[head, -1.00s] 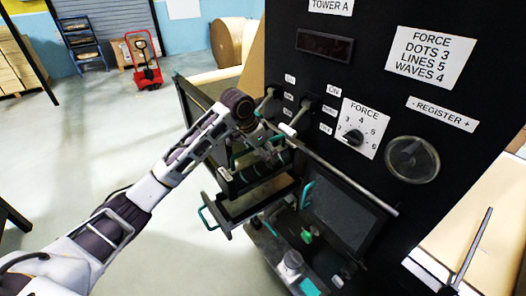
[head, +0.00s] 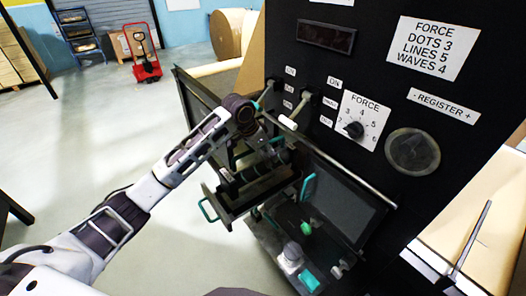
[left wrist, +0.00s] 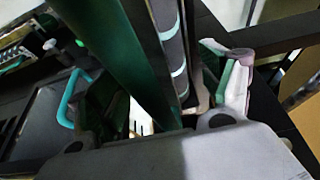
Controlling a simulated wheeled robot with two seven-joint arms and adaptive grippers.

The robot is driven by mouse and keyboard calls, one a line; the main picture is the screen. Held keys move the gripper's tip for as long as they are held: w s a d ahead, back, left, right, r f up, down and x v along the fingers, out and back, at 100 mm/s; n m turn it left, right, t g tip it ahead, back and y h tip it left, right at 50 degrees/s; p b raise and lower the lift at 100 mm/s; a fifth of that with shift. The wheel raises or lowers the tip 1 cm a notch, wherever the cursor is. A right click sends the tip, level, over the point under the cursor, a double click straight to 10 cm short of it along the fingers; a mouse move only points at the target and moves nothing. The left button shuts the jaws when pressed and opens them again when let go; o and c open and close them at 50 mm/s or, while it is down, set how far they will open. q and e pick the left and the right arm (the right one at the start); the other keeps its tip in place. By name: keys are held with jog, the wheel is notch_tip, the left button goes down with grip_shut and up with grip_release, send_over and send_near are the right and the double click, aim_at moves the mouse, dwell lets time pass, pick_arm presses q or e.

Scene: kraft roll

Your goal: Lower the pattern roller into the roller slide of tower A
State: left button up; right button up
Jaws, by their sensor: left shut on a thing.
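My left gripper (head: 268,150) points down in front of tower A (head: 300,70), above the open slide frame (head: 238,207) with a teal handle. In the left wrist view the gripper (left wrist: 170,105) is shut on the pattern roller (left wrist: 172,50), a dark cylinder with pale bands. A dark green bar (left wrist: 120,60) runs beside the roller there. In the head view the roller is mostly hidden by the gripper and slide parts. I cannot tell whether it touches the slide. My right gripper is not in view.
A force dial (head: 355,130), a round register knob (head: 412,151) and levers (head: 293,117) are on the tower face. A pale rod (head: 345,172) crosses the front right of the gripper. A dark panel (head: 343,200) and small green-tipped parts stand below.

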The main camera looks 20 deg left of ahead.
pick_arm(q)
jog(key=shift+f, duration=2.1)
jog(key=shift+f, duration=0.2)
jog(key=o, duration=1.9)
jog(key=shift+o, duration=0.8)
jog(key=shift+f, duration=0.1)
jog(key=shift+s+f, duration=0.1)
jog(key=shift+f, duration=0.05)
jog(key=shift+r, duration=1.75)
